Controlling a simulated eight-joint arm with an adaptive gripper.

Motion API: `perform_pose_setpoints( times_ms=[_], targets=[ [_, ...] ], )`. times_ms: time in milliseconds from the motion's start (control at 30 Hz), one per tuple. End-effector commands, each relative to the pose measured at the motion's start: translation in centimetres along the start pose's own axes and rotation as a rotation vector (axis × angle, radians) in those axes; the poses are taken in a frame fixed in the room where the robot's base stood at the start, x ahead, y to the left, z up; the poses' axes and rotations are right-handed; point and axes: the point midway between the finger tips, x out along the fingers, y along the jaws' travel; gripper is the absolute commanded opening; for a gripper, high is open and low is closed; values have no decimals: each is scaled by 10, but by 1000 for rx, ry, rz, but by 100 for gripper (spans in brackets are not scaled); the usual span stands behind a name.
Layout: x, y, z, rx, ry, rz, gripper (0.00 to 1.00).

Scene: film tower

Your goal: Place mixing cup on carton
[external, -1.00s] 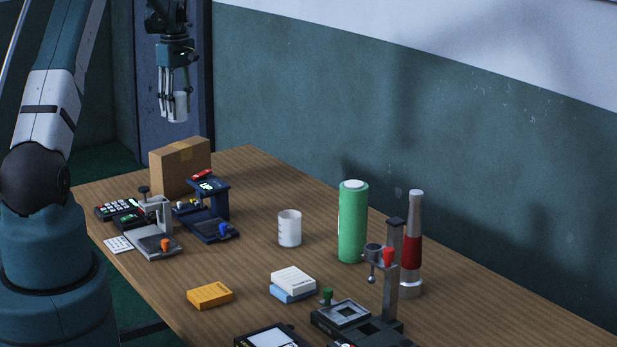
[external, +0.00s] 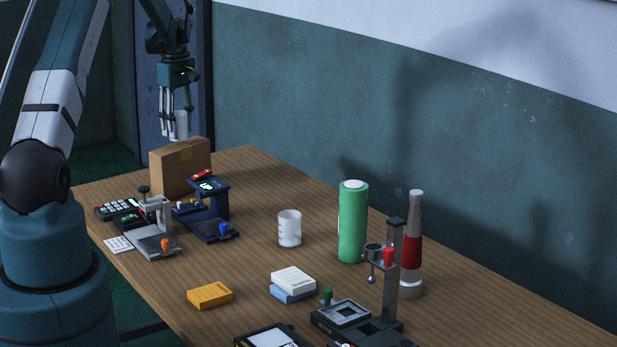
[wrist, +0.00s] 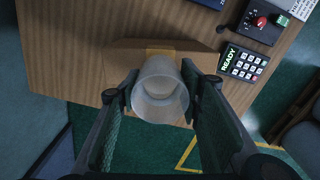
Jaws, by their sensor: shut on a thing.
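My gripper (external: 175,118) is shut on a whitish translucent cup, the mixing cup (external: 181,126). In the wrist view the cup (wrist: 160,92) sits between the two fingers, its open mouth facing the camera. The brown carton (external: 180,168) stands upright at the far left end of the table. In the external view the cup's lower end appears just above the carton's top edge; whether they touch cannot be told. In the wrist view the cup overlaps the carton (wrist: 125,62) and hides part of it.
Another white cup with markings (external: 289,229) stands mid-table. A dark blue device (external: 208,210), a grey device (external: 157,240) and a keypad (wrist: 246,64) are near the carton. A green cylinder (external: 352,225) and a red-banded lamp (external: 411,250) stand at the right. Floor shows beyond the table's end.

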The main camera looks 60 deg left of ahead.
Motion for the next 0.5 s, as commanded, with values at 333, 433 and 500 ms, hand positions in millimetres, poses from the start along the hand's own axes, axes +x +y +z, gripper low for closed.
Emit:
perform_pose_setpoints(
  times_ms=[333, 433, 500],
  targets=[
    [18, 0, 0, 0, 0, 0, 22],
    [18, 0, 0, 0, 0, 0, 22],
    [18, 0, 0, 0, 0, 0, 22]
  ],
)
